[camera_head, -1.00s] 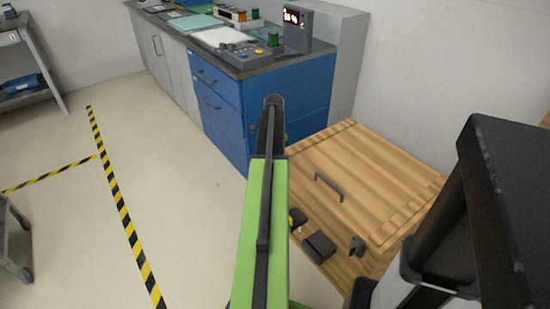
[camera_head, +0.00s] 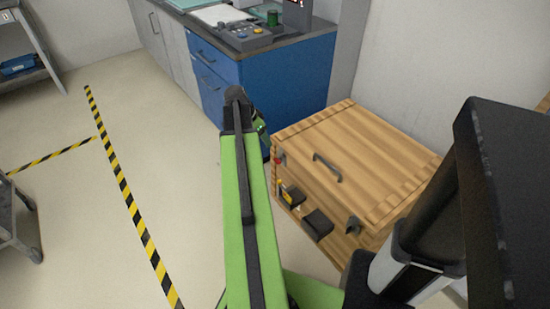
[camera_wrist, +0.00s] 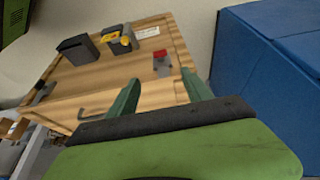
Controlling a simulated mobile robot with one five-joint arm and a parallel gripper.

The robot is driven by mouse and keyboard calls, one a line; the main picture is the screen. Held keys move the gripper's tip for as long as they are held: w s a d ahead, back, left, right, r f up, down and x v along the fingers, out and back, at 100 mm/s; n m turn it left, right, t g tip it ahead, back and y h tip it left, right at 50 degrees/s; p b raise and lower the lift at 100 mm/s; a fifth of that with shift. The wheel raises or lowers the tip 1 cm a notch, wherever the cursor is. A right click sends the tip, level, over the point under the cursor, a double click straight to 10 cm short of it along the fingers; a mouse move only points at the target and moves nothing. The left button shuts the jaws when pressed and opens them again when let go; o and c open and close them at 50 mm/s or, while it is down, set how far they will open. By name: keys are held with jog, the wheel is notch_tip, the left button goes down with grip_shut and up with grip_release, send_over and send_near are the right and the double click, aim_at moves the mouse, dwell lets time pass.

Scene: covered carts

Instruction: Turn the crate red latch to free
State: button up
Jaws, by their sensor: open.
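The wooden crate (camera_head: 385,160) stands on the floor at the right in the head view and fills much of the wrist view (camera_wrist: 115,72). Its red latch (camera_head: 279,160) sits at the upper left of the front face, near the lid edge. In the wrist view the red latch (camera_wrist: 161,57) lies beyond and between my two fingers. My gripper (camera_wrist: 159,82) is open and empty, apart from the latch. In the head view my gripper (camera_head: 262,130) is mostly hidden behind my arm, just left of the crate.
A black latch (camera_head: 354,225), a black box (camera_head: 317,225) and a yellow-and-black fitting (camera_head: 291,193) are on the crate's front. A dark handle (camera_head: 328,167) is on the lid. A blue cabinet (camera_head: 290,80) stands close behind.

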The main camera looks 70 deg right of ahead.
aim_at(277, 161)
jog(key=b+x, duration=1.6)
jog(key=x, duration=0.1)
jog(key=shift+a+f, duration=0.1)
jog(key=shift+f, duration=0.25)
jog(key=shift+r, duration=0.1)
grip_shut()
jog(key=shift+s+a+t+h, duration=0.25)
jog(key=shift+s+t+h, duration=0.05)
jog(key=shift+t, duration=0.3)
jog(key=shift+w+d, duration=0.1)
grip_release()
